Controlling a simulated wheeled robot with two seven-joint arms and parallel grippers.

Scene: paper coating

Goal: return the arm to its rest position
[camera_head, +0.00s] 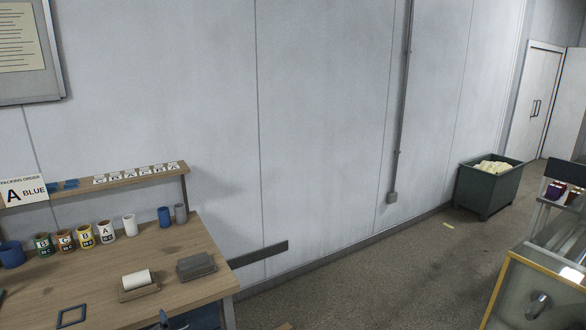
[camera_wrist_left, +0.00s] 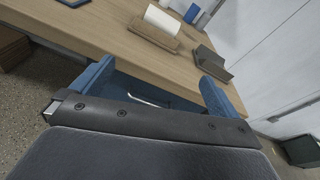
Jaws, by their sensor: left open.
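My left gripper (camera_wrist_left: 156,62) is open and empty in the left wrist view, with its two blue fingers apart near the front edge of the wooden workbench (camera_wrist_left: 110,28). Most of the left arm is out of the head view. My right gripper is in neither view.
On the bench stand a white roll on a wooden holder (camera_head: 137,283), a dark grey block (camera_head: 196,266), several labelled cups (camera_head: 84,237) and a blue frame (camera_head: 71,316). A shelf (camera_head: 115,182) runs behind. Open floor (camera_head: 400,265) lies right, before a green bin (camera_head: 487,188).

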